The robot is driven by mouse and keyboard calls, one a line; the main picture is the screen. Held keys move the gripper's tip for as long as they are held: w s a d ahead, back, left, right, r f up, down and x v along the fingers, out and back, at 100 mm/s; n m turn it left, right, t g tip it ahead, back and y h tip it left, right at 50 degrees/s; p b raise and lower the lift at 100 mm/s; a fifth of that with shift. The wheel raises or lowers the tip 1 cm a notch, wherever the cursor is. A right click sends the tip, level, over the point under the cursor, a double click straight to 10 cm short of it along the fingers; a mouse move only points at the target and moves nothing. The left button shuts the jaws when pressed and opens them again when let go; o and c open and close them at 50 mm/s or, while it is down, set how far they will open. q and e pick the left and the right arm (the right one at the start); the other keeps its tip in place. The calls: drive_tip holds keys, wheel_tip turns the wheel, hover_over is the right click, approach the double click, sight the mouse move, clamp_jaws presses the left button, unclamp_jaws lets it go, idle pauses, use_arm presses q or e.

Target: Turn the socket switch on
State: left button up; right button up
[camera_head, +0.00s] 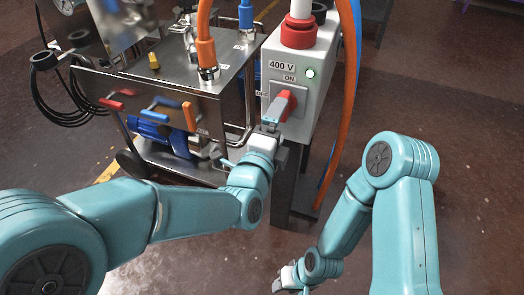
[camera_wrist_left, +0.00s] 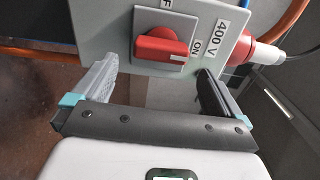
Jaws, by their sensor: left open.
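The red socket switch (camera_head: 288,104) sits on a grey plate on the front of the grey 400 V box (camera_head: 312,100). An ON label is above it and an OFF label to its left. In the left wrist view the red handle (camera_wrist_left: 162,45) lies nearly crosswise, with the ON label to its right and part of the OFF label above. My left gripper (camera_head: 272,118) is open right in front of the switch. In its wrist view the fingers (camera_wrist_left: 155,78) stand apart on either side of the handle, with no clear grip on it. My right gripper (camera_head: 284,280) is low, near the bottom edge.
A round pale-green lamp (camera_head: 310,73) is on the box beside the ON label. A red plug (camera_head: 298,32) stands on top of the box. An orange hose (camera_head: 352,100) hangs along its right side. A steel machine cart (camera_head: 150,90) stands close on the left. Floor at right is clear.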

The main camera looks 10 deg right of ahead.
use_arm(q)
drive_tip(key=v, duration=1.1)
drive_tip(key=shift+p, duration=0.4)
drive_tip(key=shift+s+a, duration=0.1)
